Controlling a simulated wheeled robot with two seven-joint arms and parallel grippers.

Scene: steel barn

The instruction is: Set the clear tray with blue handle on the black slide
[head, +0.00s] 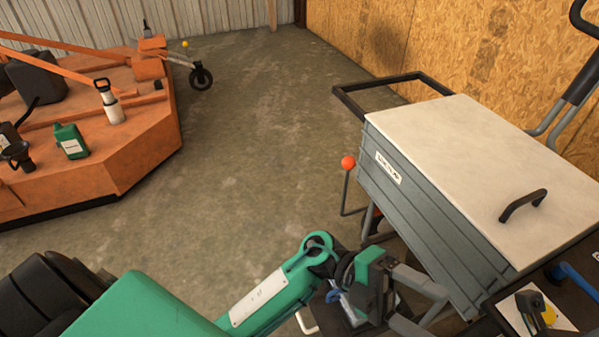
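A blue curved handle (574,277) shows at the right edge, over a dark surface. The picture edge cuts it off, and I cannot make out a clear tray body with it. A black surface (553,275) lies around the handle; I cannot tell whether it is the black slide. My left arm comes in from the lower left, and my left gripper (365,292) is at the bottom centre, beside the grey box and left of the blue handle. Its fingertips are too small and overlapped to tell open from shut. My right gripper is not in view.
A grey box (425,200) with a white lid (480,165) and black handle stands on the right. A black frame (395,80) juts out behind it. A red-knobbed lever (348,162) stands beside it. An orange mower deck (130,150) with bottles is left. Concrete floor between is clear.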

